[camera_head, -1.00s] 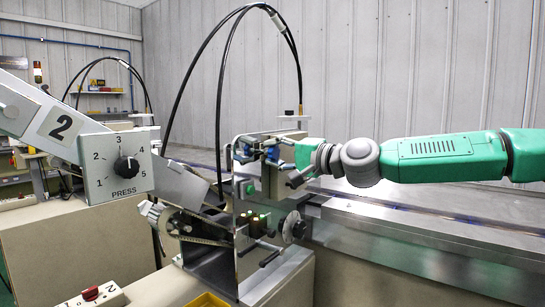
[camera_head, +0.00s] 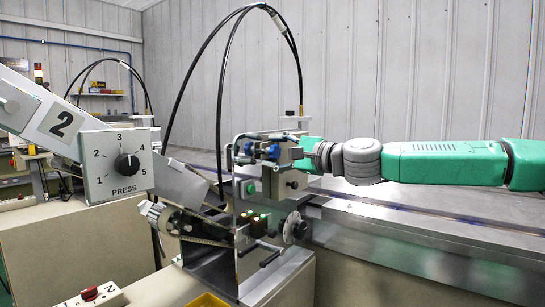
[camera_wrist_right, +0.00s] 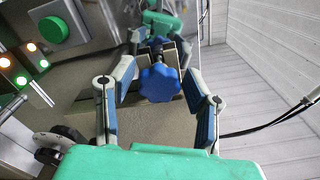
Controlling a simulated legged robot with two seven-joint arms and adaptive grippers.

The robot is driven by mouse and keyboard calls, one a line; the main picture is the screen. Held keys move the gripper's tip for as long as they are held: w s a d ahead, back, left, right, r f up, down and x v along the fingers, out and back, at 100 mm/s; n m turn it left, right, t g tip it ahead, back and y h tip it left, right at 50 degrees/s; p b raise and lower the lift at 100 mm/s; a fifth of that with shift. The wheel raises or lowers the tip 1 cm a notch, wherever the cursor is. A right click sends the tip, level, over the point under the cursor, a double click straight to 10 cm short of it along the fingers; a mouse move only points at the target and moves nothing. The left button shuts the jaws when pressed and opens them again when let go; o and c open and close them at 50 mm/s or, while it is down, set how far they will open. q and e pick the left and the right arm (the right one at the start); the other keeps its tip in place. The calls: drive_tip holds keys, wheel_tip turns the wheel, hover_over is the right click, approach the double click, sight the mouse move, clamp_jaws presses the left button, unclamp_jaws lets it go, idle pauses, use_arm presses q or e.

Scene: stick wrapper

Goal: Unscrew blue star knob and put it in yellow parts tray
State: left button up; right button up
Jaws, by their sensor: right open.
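The blue star knob (camera_wrist_right: 159,84) shows in the right wrist view, on a threaded rod at a metal block. My right gripper (camera_wrist_right: 163,62) is open, with one finger on each side of the knob. I cannot tell whether either finger touches it. In the head view my right gripper (camera_head: 270,151) reaches in from the right to the upper part of the machine. Blue parts show there, but knob and finger are hard to tell apart. A corner of the yellow parts tray (camera_head: 207,300) shows at the bottom edge. My left gripper is not in view.
The machine's metal plate carries a green button (camera_wrist_right: 63,30) and several lit lamps. The press dial box (camera_head: 117,165) stands at the left. Black cables arch above. A long metal bed (camera_head: 420,220) runs right.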

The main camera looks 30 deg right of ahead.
drive_tip(key=m+b, duration=0.1)
drive_tip(key=m, duration=0.4)
drive_tip(key=shift+f, duration=0.2)
drive_tip(key=m+b, duration=0.1)
drive_tip(key=m, duration=0.4)
drive_tip(key=shift+s, duration=0.1)
drive_tip(key=m+b, duration=0.3)
drive_tip(key=m, duration=0.4)
drive_tip(key=shift+f, duration=0.1)
drive_tip(key=shift+m+b, duration=0.5)
drive_tip(key=shift+m, duration=0.7)
drive_tip(key=shift+r, duration=0.25)
drive_tip(key=shift+d+r, duration=0.1)
clamp_jaws()
